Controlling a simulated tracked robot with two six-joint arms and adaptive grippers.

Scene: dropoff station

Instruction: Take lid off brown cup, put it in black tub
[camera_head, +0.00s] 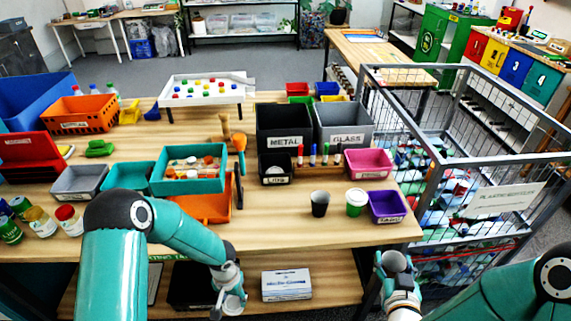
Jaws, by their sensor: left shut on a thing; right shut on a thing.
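A dark cup (319,204), brown or black, with a greyish top stands upright near the table's front edge. Whether that top is a lid is too small to tell. A small black tub (275,178) with a white label stands behind it, to the left. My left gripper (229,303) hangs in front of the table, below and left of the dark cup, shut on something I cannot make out. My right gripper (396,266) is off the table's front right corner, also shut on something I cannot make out. Both are apart from the cup.
A green cup (355,208) with a pale top and a purple bin (388,216) stand right of the dark cup. An orange tray (205,216) is to its left. A wire cage (520,208) flanks the table's right side. The table front around the dark cup is clear.

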